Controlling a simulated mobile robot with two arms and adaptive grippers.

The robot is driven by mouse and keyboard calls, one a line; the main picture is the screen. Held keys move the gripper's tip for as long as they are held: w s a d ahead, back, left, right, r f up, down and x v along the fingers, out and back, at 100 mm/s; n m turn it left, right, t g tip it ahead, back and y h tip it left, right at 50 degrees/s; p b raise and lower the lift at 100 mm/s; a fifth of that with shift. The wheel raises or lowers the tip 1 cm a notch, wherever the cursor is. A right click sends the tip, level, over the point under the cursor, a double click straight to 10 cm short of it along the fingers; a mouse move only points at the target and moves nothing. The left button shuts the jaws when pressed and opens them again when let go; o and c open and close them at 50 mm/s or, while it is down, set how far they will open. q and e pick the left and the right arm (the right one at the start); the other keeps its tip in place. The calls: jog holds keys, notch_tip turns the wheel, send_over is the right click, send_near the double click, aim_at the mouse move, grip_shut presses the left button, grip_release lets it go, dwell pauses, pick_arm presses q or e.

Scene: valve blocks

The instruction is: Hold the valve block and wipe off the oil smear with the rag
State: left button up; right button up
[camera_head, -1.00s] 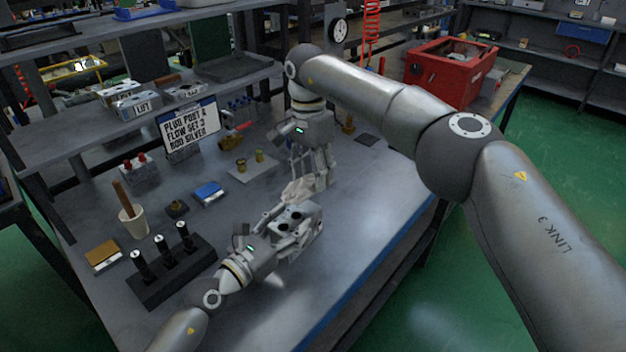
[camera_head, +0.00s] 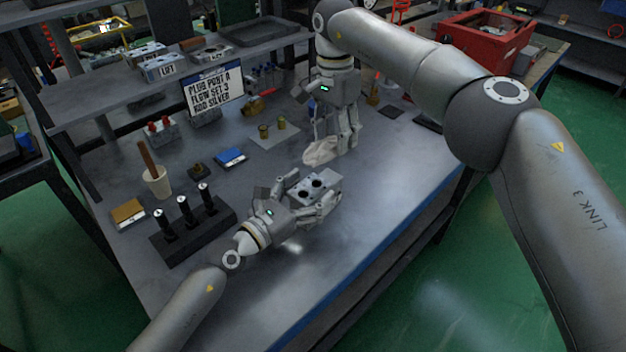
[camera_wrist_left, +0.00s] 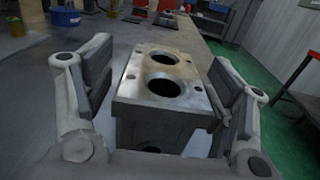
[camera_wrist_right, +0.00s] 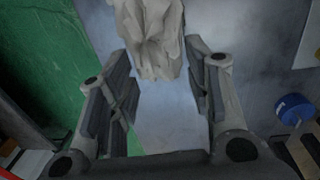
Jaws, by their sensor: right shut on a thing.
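The valve block (camera_head: 322,184) is a grey metal block with two large holes in its top. It lies between the fingers of my left gripper (camera_head: 308,200); in the left wrist view the block (camera_wrist_left: 160,118) fills most of the space between them, and firm finger contact is unclear. A faint brownish tint shows on its far top face; I cannot tell if this is the oil smear. My right gripper (camera_head: 335,145) points down beyond the block, shut on the pale crumpled rag (camera_head: 320,153). The rag (camera_wrist_right: 152,35) hangs past the fingertips, apart from the block in the head view.
A black stand with several dark cylinders (camera_head: 187,222), a white cup with a wooden handle (camera_head: 157,181) and a blue box (camera_head: 231,156) stand left of the block. A sign (camera_head: 213,91) stands behind. The table's right front (camera_head: 385,205) is clear.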

pick_arm(q)
jog(key=shift+s, duration=0.1)
jog(key=v, duration=1.2)
